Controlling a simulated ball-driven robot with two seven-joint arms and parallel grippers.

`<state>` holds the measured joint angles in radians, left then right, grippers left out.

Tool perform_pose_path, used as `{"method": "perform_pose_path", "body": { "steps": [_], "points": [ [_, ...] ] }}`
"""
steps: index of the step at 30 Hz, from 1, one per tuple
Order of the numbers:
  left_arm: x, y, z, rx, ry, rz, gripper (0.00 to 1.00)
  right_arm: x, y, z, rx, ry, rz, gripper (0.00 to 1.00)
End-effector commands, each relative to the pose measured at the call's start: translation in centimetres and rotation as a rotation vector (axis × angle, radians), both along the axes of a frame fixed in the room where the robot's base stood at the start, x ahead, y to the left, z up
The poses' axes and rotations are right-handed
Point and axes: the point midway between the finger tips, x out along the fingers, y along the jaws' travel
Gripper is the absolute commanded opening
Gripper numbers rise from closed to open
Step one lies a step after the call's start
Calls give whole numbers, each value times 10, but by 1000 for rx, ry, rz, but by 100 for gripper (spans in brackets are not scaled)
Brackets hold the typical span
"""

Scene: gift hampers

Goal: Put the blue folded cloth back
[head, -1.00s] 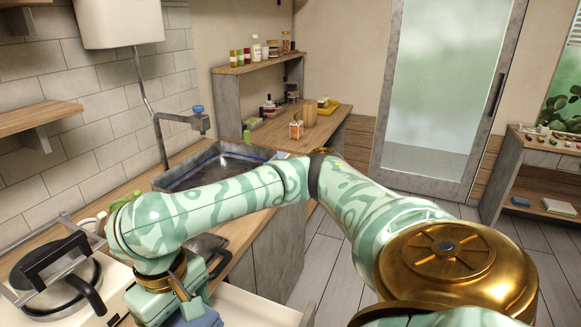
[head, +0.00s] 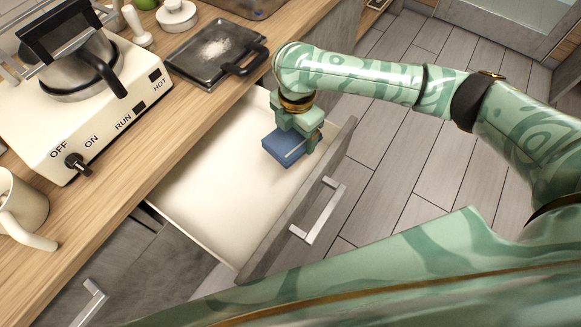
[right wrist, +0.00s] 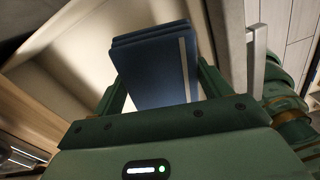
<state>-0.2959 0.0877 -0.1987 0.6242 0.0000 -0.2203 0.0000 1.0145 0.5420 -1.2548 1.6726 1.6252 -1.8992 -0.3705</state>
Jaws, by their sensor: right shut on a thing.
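The blue folded cloth (head: 283,149) is in my right gripper (head: 300,140), with a pale stripe near one edge. In the head view it is at the far right part of the open drawer (head: 205,205), inside the drawer's outline. I cannot tell whether it touches the drawer floor. In the right wrist view the cloth (right wrist: 158,70) stands between the two green fingers of the right gripper (right wrist: 160,88), which are shut on it. The drawer is white inside, with a grey front and a metal handle, and looks otherwise empty. My left gripper is not in view.
The tiled floor (head: 385,180) beyond the drawer front is clear.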

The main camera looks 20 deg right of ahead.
Motion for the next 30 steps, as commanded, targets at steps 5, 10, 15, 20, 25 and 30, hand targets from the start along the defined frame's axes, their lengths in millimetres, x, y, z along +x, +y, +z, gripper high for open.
{"method": "perform_pose_path", "body": {
  "steps": [5, 10, 15, 20, 25, 30],
  "points": [
    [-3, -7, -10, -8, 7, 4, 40, 3, 5, -26, -6, 7, 183, 55],
    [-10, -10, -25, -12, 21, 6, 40, 3, 5, -56, -7, 9, 215, 55],
    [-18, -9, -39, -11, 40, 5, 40, 4, 5, -82, -7, 7, 214, 55],
    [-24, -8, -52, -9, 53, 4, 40, 3, 5, -106, -7, 8, 214, 55],
    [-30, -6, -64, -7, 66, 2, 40, 4, 5, -128, -8, 6, 214, 55],
    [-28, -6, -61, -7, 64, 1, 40, 4, 5, -124, -8, 2, 214, 55]
  ]
}}
